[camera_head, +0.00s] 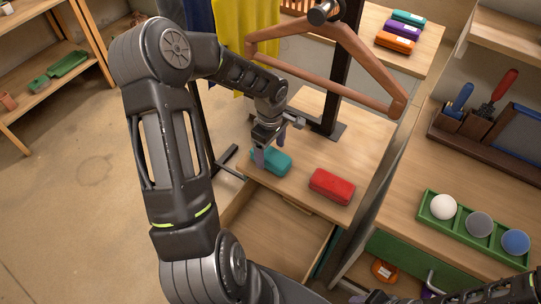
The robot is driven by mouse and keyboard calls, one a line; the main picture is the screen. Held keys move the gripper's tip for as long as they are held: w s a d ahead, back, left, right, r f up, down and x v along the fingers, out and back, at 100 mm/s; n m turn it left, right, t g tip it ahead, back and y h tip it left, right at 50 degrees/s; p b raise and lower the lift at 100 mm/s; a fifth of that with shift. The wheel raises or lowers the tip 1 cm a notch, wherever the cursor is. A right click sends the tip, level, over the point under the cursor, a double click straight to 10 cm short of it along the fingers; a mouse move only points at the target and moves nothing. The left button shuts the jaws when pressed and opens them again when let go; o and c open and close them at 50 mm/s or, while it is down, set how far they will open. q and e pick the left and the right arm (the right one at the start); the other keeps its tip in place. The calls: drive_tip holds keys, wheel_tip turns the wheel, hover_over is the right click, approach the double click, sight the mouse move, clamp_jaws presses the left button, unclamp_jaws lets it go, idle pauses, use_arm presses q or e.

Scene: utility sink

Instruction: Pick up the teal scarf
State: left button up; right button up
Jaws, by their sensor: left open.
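The teal scarf (276,164) is a small folded bundle. It lies on the wooden top above the open drawer, left of a red folded bundle (332,186). My left gripper (270,148) points down at the teal scarf, open. One finger overlaps the scarf's left end in the picture and the other shows behind it. I cannot tell whether the fingers touch the scarf. Part of my right arm shows at the bottom right edge; its fingers cannot be made out clearly.
A wooden hanger (330,62) hangs in front of a dark post, above and right of my left gripper. An open drawer (272,232) juts out below the scarf. A green tray (470,233) with three balls stands at right. Folded bundles lie on the back shelf.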

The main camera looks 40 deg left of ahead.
use_arm(q)
drive_tip(key=shift+f, duration=0.95)
drive_tip(key=c, duration=1.5)
